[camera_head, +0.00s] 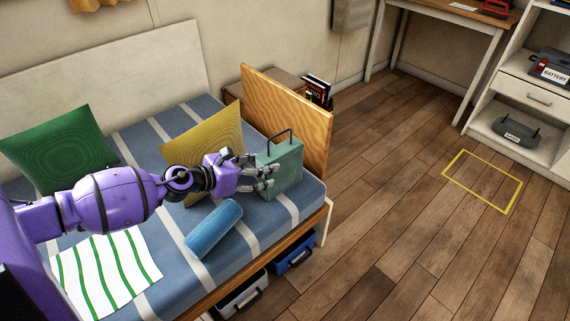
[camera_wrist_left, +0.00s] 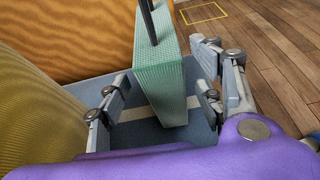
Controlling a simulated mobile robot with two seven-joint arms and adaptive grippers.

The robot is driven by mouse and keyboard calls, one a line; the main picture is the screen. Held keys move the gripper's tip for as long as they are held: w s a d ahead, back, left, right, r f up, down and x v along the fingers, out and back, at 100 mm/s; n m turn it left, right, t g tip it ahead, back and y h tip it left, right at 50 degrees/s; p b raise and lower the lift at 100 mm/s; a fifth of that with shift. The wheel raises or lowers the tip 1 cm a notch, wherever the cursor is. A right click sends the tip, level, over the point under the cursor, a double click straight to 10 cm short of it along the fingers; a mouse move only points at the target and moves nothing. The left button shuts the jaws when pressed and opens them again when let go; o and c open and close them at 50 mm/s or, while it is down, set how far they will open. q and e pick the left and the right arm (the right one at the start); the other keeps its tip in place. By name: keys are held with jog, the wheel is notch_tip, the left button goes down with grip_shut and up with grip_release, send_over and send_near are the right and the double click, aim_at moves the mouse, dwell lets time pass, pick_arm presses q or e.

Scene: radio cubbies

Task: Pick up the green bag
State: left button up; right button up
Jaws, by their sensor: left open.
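The green bag (camera_head: 283,166) is a boxy teal-green case with a dark handle on top. It stands upright on the striped bed, close to the wooden end board. In the left wrist view the bag (camera_wrist_left: 160,80) stands between the spread fingers. My left gripper (camera_head: 266,176) is open at the bag's left side in the head view. In the wrist view its fingers (camera_wrist_left: 165,90) lie to either side of the bag's near end. I cannot tell whether any finger touches it. My right gripper is not in view.
A yellow pillow (camera_head: 205,135) and a blue roll (camera_head: 213,229) lie close to my left gripper. The wooden end board (camera_head: 290,115) rises behind the bag. A green pillow (camera_head: 58,150) and a striped cloth (camera_head: 105,273) are on the bed. Wood floor (camera_head: 390,210) is clear.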

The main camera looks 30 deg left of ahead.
aim_at(289, 153)
pick_arm(q)
jog(key=b+x, duration=0.1)
jog(key=x, duration=0.5)
jog(key=shift+d+f+b, duration=0.15)
jog(key=shift+f+b, duration=0.15)
jog(key=shift+f, duration=0.25)
jog(key=shift+w, duration=0.15)
